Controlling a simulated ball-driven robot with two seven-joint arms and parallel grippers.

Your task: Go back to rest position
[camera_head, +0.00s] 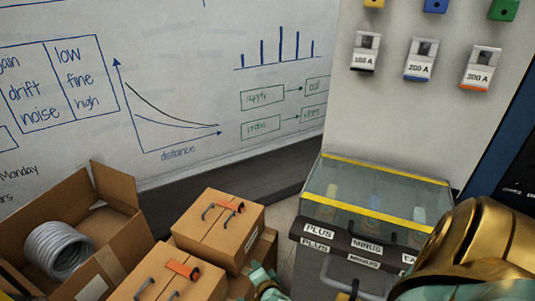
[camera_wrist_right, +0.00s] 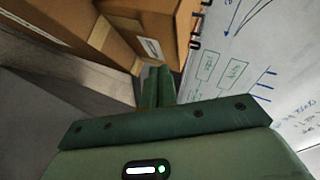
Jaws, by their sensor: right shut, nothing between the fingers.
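My right gripper (camera_head: 264,280) shows at the bottom of the head view, a small green piece just right of the cardboard boxes and left of the grey case. My gold arm (camera_head: 470,245) comes in from the lower right. In the right wrist view the two green fingers (camera_wrist_right: 157,86) are together, shut and empty, pointing towards cardboard boxes. My left gripper is not in view.
An open carton (camera_head: 125,235) with a grey coil (camera_head: 58,250) is at left. A closed cardboard box (camera_head: 218,222) stands beside it. A clear-lidded case (camera_head: 375,190) is right of centre. A whiteboard (camera_head: 190,60) and panel (camera_head: 430,110) stand behind.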

